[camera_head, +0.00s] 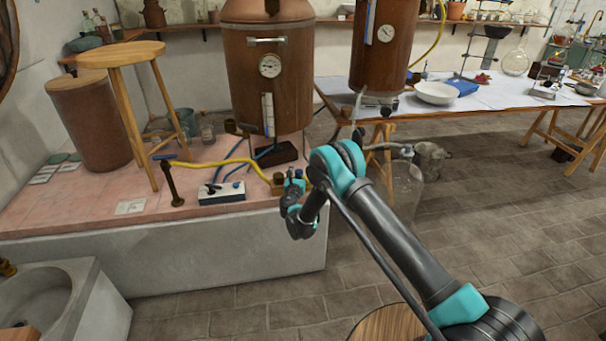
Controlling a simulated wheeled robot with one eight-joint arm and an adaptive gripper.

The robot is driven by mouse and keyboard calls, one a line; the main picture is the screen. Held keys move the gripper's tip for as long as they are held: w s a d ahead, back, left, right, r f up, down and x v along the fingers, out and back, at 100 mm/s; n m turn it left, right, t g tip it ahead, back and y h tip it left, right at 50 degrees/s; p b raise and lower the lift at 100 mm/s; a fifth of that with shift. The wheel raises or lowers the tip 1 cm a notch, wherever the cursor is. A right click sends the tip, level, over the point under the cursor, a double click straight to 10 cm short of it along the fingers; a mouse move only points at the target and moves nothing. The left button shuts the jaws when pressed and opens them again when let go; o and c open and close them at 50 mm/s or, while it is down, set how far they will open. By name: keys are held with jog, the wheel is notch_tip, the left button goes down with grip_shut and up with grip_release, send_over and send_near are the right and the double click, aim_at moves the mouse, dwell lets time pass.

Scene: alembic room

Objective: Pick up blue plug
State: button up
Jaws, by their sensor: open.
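I cannot make out the blue plug with certainty. A small blue piece (298,173) shows right at the tip of my gripper (290,183), beside a brass-coloured block (278,181) at the end of a yellow hose (225,163). I cannot tell whether this piece is the plug or whether the gripper touches it. My gripper is open, small in view and partly hidden by my own wrist, over the right end of the pink tiled ledge (120,222). A pump-like stand (173,185) with a blue-grey handle is farther left.
A white box with switches (221,192) stands on the ledge left of my gripper. A copper tank (268,85) stands behind, with a dark block (277,154) and blue hoses below it. A wooden stool (120,55) is at left. A glass jar (405,190) stands right of the ledge.

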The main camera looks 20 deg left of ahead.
jog(key=shift+w+a, duration=0.1)
jog(key=shift+w, duration=0.1)
grip_shut()
dwell(0.5)
notch_tip(320, 180, up, 10)
dwell(0.5)
